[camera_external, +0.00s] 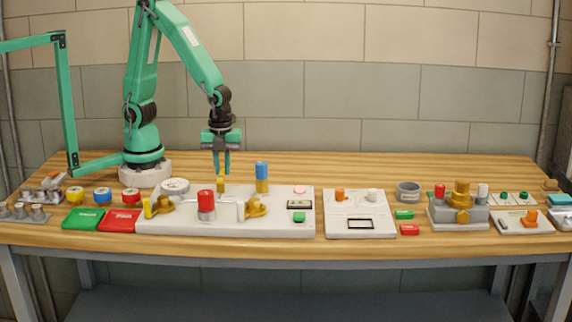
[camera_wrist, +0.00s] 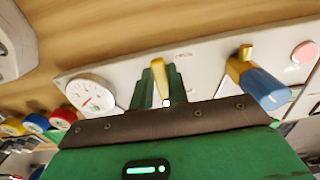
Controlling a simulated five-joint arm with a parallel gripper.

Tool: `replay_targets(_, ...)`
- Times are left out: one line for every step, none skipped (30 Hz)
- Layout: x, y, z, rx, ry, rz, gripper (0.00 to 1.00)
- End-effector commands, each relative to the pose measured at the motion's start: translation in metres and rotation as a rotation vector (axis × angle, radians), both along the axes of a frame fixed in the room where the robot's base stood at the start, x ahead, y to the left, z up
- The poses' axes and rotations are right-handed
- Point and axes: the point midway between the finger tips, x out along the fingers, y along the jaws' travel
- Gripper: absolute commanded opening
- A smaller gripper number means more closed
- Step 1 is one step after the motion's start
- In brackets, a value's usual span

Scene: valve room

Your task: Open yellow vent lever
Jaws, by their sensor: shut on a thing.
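The yellow vent lever (camera_external: 221,186) stands at the back of the long white panel (camera_external: 160,227), just under my gripper (camera_external: 221,170). In the wrist view the yellow lever (camera_wrist: 160,78) lies between the two dark green fingers of my gripper (camera_wrist: 162,82). The fingers are shut on it. In the external view my gripper points straight down and its fingertips hide the lever's upper end.
A blue-handled lever (camera_external: 262,170) stands close to the right of the yellow one. A round white gauge (camera_external: 175,186) lies to the left. A red knob (camera_external: 206,201) and brass fittings stand in front. Bare wooden table (camera_external: 340,170) lies behind the panels.

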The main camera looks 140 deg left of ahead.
Motion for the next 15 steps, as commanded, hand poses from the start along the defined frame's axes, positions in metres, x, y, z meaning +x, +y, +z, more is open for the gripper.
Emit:
replay_targets(0.0013, 0.0004, 0.0009, 0.001, -0.003, -0.007, 0.0)
replay_targets(0.0013, 0.0005, 0.0009, 0.001, -0.003, -0.01, 0.0)
replay_targets(0.0014, 0.0006, 0.0009, 0.001, -0.003, -0.012, 0.0)
replay_targets(0.0014, 0.0006, 0.0009, 0.001, -0.003, -0.013, 0.0)
replay_targets(0.0015, 0.0005, 0.0009, 0.001, -0.003, -0.014, 0.0)
replay_targets(0.0016, 0.0006, 0.0009, 0.001, -0.003, -0.014, 0.0)
replay_targets(0.0016, 0.0006, 0.0009, 0.001, -0.003, -0.014, 0.0)
replay_targets(0.0016, 0.0006, 0.001, 0.001, -0.003, -0.014, 0.0)
replay_targets(0.0016, 0.0005, 0.001, 0.002, -0.004, -0.014, 0.0)
replay_targets(0.0016, 0.0005, 0.001, 0.002, -0.004, -0.014, 0.0)
replay_targets(0.0016, 0.0005, 0.001, 0.001, -0.004, -0.014, 0.0)
replay_targets(0.0016, 0.0005, 0.001, 0.001, -0.004, -0.014, 0.0)
replay_targets(0.0017, 0.0006, 0.001, 0.001, -0.004, -0.014, 0.18)
replay_targets(0.0018, 0.0005, 0.001, 0.001, -0.004, -0.014, 0.24)
replay_targets(0.0016, 0.0005, 0.0009, 0.001, -0.004, -0.013, 0.32)
